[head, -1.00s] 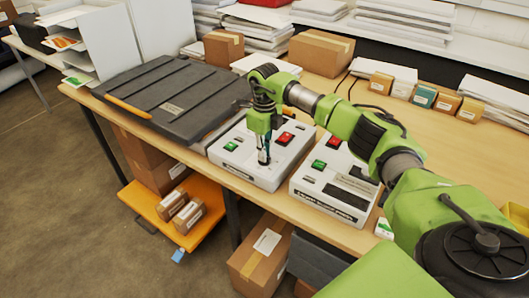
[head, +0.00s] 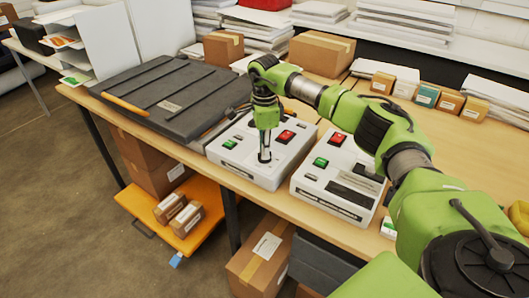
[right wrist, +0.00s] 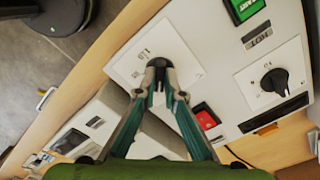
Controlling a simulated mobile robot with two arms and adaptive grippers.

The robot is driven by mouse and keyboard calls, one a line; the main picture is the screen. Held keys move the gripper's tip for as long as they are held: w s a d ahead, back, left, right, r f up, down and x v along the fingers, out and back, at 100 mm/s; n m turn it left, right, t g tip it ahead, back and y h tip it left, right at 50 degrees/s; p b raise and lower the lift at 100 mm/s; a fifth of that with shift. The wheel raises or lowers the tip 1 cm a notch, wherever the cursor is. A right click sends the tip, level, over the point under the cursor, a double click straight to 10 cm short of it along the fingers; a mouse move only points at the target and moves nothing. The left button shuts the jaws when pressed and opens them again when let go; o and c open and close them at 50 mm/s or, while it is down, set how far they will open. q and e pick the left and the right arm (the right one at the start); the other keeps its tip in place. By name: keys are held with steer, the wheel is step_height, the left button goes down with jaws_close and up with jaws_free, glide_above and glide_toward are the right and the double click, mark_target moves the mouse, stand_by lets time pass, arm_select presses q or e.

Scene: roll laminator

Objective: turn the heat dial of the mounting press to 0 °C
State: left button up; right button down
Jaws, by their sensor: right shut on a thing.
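Two white control boxes stand side by side on the bench in the head view: a left box (head: 240,165) and a right box (head: 310,185). My right gripper (head: 264,156) points down onto the front part of the left box. In the right wrist view, its fingertips (right wrist: 158,66) are shut on a dark dial on a white printed plate (right wrist: 138,52). The fingertips hide most of this dial and its pointer, and the print is too small to read. A second black dial (right wrist: 268,83) on the same box is free. My left gripper is not in view.
The left box has a green button (head: 230,144) and a red button (head: 286,136) close to the gripper. A large dark grey press (head: 175,100) lies to the left. Cartons and paper stacks stand behind.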

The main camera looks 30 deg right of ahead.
steer(key=n+b, duration=0.1)
steer(key=n, duration=0.3)
steer(key=shift+n, duration=0.3)
steer(key=n, duration=0.4)
steer(key=shift+r+b, duration=0.1)
steer(key=shift+b, duration=0.2)
steer(key=c, duration=2.1)
jaws_free()
steer(key=shift+c, duration=0.2)
step_height(320, 180, up, 12)
